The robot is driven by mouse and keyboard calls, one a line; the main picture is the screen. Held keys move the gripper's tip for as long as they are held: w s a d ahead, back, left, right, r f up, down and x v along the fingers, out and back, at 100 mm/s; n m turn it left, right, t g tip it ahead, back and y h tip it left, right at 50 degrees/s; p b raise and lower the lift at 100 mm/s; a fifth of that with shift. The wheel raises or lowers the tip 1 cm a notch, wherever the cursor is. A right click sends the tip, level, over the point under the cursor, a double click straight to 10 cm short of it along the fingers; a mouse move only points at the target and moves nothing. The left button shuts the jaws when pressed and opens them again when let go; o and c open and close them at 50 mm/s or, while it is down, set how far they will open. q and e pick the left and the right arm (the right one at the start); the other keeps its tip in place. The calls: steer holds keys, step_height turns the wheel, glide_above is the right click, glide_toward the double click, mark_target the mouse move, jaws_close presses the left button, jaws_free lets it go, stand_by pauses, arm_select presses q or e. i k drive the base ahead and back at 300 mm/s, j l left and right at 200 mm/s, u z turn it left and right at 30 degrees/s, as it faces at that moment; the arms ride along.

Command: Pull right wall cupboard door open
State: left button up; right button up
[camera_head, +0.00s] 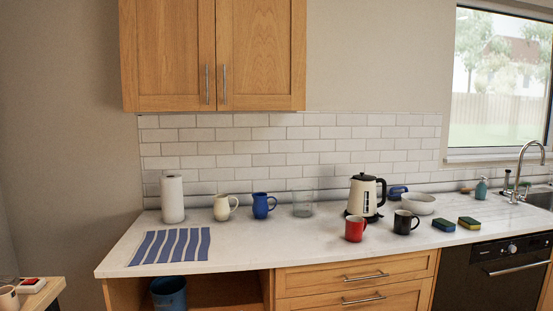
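The wooden wall cupboard hangs above the counter in the head view, its top cut off by the frame. Its right door (261,52) is shut, flush beside the shut left door (168,55). The right door has a vertical metal handle (223,84) near its lower left edge, close to the left door's handle (207,84). Neither of my grippers shows in this view, so their state is hidden.
Below, the white counter (270,240) holds a paper towel roll (172,199), a striped cloth (171,246), several mugs, a kettle (363,196), a bowl (418,204) and sponges. A window (499,80) is at right. The space before the cupboard doors looks clear.

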mark_target(261, 45)
steer(key=i+l+z, duration=0.1)
steer(key=i+z, duration=0.3)
steer(key=i, duration=0.65)
